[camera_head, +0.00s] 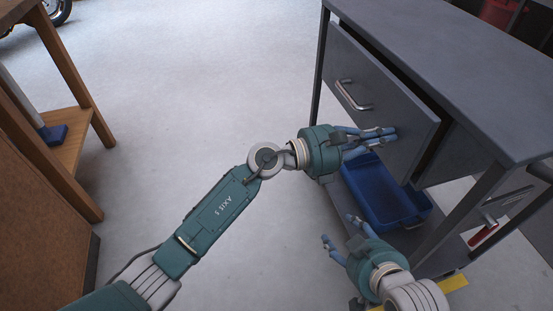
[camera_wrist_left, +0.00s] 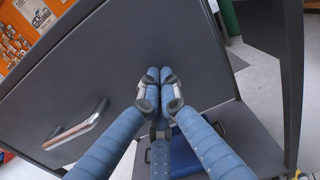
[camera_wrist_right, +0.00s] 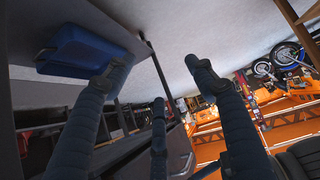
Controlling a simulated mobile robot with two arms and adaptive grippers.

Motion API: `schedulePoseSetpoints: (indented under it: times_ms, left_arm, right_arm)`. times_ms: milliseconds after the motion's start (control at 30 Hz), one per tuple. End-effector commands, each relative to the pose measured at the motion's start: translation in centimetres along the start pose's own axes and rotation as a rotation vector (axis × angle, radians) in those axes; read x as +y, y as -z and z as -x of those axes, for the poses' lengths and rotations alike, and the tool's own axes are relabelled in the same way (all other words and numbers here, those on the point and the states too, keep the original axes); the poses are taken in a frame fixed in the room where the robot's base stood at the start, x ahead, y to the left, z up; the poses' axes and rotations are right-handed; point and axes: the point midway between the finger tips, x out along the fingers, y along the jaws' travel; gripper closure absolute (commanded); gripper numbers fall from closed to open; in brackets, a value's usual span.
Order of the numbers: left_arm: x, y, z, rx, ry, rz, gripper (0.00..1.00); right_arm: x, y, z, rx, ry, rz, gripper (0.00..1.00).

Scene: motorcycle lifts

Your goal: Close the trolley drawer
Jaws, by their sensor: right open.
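The grey trolley (camera_head: 450,65) stands at the right of the head view. Its drawer (camera_head: 385,85) sticks out a little, with a dark gap behind the front panel. The silver handle (camera_head: 353,95) is on the left part of that panel; it also shows in the left wrist view (camera_wrist_left: 76,127). My left gripper (camera_head: 391,134) has its fingers together and empty at the lower right part of the drawer front (camera_wrist_left: 110,70), seemingly touching it. My right gripper (camera_head: 338,235) is open and empty, low in front of the trolley, below the left one.
A blue bin (camera_head: 378,200) sits on the trolley's lower shelf, below the drawer; it also shows in the right wrist view (camera_wrist_right: 80,52). A wooden bench (camera_head: 75,60) stands at the left. The grey floor between bench and trolley is clear.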

Motion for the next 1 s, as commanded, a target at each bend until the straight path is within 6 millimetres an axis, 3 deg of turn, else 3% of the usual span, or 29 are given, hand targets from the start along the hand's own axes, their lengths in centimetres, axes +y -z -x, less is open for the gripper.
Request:
schedulePoseSetpoints:
  times_ms: [100,333,867,1000]
  left_arm:
    - [0.0,0.1,-1.5,0.000,0.000,0.000,1.00]
    - [0.0,0.0,-2.8,0.000,0.000,0.000,1.00]
    - [0.2,-0.3,-2.9,-0.005,-0.003,-0.002,1.00]
    - [0.8,-0.1,-2.1,-0.004,-0.003,-0.003,1.00]
  right_arm:
    - [-0.2,1.4,-0.3,0.059,0.004,0.001,0.45]
    - [-0.4,2.9,-0.3,0.119,0.008,0.001,0.45]
    - [-0.4,3.1,-0.3,0.129,0.008,0.001,0.45]
    - [-0.7,5.1,-0.3,0.211,0.014,0.002,0.45]
